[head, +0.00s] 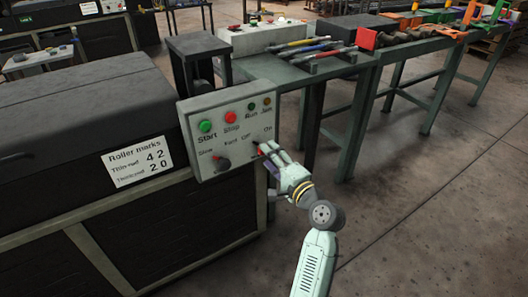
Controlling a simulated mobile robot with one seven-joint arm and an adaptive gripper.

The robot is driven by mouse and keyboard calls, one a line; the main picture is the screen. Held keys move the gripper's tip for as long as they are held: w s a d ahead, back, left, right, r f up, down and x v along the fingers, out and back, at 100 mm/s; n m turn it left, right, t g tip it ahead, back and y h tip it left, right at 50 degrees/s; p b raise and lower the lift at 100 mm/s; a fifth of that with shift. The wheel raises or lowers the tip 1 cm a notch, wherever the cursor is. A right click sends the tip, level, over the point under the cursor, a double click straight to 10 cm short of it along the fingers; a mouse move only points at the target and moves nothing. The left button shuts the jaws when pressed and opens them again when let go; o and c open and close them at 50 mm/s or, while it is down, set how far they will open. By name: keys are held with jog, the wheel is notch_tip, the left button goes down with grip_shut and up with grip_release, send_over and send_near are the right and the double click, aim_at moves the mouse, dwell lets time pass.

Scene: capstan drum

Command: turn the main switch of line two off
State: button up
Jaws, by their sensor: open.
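A pale grey control box (228,133) stands at the end of the dark machine. Its lower right part carries the labels Off and On. The main switch there is mostly hidden behind my gripper (264,149), with a bit of red showing by the fingertips. My gripper is open and its fingers are at the switch. I cannot tell whether they touch it or which way the switch points. No line number can be read on the box.
The box also has a green Start button (205,126), a red Stop button (231,117), two lamps and a Slow/Fast knob (222,163). A green bench (345,72) with tools stands behind. The floor (430,210) at right is clear.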

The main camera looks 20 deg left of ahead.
jog(key=shift+v, duration=1.65)
